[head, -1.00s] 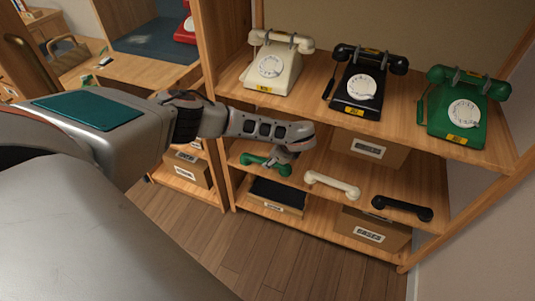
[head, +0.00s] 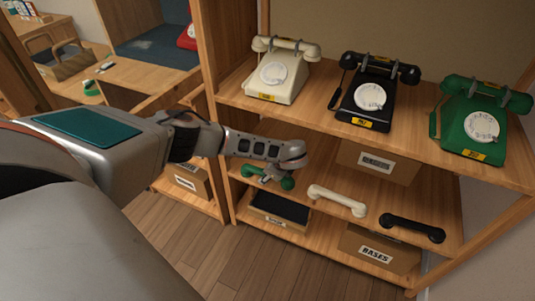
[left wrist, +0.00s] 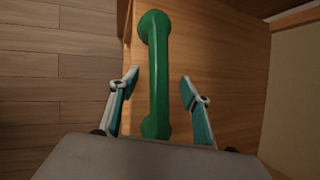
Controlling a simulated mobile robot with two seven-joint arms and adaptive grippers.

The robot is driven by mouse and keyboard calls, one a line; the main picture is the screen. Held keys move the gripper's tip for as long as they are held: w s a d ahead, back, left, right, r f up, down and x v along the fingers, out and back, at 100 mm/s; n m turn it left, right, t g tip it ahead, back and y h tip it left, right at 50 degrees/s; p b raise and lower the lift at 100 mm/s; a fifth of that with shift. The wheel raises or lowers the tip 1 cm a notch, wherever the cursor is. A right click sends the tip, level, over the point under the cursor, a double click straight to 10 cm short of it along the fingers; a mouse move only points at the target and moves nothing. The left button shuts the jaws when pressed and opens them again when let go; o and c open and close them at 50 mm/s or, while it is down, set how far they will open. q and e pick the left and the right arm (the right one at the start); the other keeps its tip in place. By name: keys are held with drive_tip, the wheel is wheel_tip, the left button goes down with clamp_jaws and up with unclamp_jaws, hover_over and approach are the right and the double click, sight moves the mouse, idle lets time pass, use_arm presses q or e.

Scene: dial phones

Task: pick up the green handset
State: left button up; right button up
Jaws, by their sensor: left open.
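The green handset (head: 267,176) lies on the middle shelf at its left end, partly hidden by my left gripper in the head view. In the left wrist view the green handset (left wrist: 158,80) runs lengthwise between my open fingers. My left gripper (head: 271,178) is over the handset, and in the left wrist view its two fingertips (left wrist: 158,77) stand apart on either side of the handle, with gaps on both sides. I cannot tell the exact height above the handle. My right gripper is not in view.
A cream handset (head: 337,200) and a black handset (head: 412,227) lie further right on the same shelf (head: 372,213). Cream (head: 278,72), black (head: 369,92) and green (head: 480,118) phones stand on the shelf above, close over my arm. Boxes (head: 380,247) sit below.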

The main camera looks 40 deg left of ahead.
use_arm(q)
drive_tip(key=shift+f, duration=0.3)
idle(0.4)
drive_tip(key=shift+s, duration=0.1)
clamp_jaws()
